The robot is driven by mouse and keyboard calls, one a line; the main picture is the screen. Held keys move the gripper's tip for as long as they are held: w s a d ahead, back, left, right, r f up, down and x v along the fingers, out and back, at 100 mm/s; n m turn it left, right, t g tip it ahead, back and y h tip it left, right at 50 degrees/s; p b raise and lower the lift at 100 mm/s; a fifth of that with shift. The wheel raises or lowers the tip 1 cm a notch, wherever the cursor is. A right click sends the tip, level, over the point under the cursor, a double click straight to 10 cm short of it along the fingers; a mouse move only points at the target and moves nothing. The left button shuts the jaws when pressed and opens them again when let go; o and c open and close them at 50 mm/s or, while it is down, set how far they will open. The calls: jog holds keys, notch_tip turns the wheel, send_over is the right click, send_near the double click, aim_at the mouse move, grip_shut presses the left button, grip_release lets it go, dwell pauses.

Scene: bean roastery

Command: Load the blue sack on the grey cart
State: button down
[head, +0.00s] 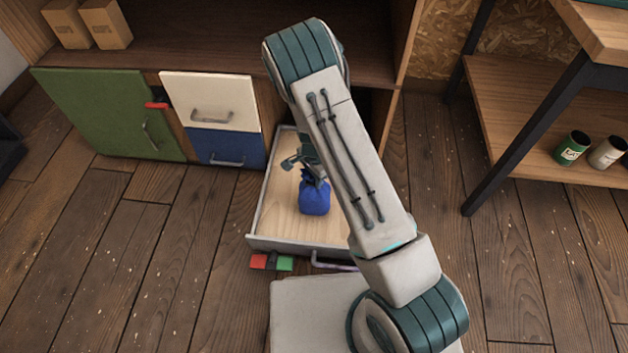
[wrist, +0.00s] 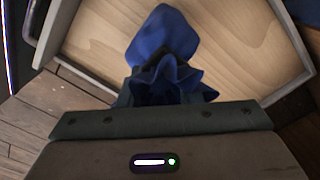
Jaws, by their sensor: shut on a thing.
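The blue sack (head: 314,196) is in the open drawer (head: 276,212), upright, with a gathered top. My gripper (head: 314,172) is at its neck and shut on it, partly hidden behind my arm in the head view. In the wrist view the sack (wrist: 163,45) lies beyond my gripper (wrist: 165,100), with its ruffled top at the jaws and the pale wooden drawer bottom (wrist: 240,40) behind it. I cannot tell whether the sack still touches the drawer bottom. No grey cart can be made out in either view.
A green door (head: 105,112), a cream drawer (head: 212,98) and a blue drawer (head: 226,147) are on the cabinet at left. Small red, dark and green blocks (head: 271,262) show by the open drawer's front. A shelf with a green can (head: 571,149) stands right.

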jog(key=shift+f, duration=0.45)
jog(key=c, duration=1)
grip_release()
jog(key=shift+c, duration=0.2)
notch_tip(320, 180, up, 13)
jog(key=p, duration=0.4)
jog(key=shift+f+p, duration=0.15)
jog(key=shift+p, duration=0.15)
jog(key=s+d+r+n+y, duration=0.1)
jog(key=s+d+r+n, duration=0.2)
jog(key=r, duration=0.6)
jog(key=s+d+r+n+y, duration=0.1)
jog(key=s+r+n, duration=0.1)
jog(key=s+r, duration=0.55)
jog(key=s+d+r+n+h, duration=0.1)
jog(key=s+d+r+n, duration=0.2)
jog(key=s+r, duration=0.2)
jog(key=s+d+r+n+t+h, duration=0.1)
jog(key=s+d+r+n, duration=0.2)
jog(key=s, duration=0.4)
jog(key=shift+r, duration=0.85)
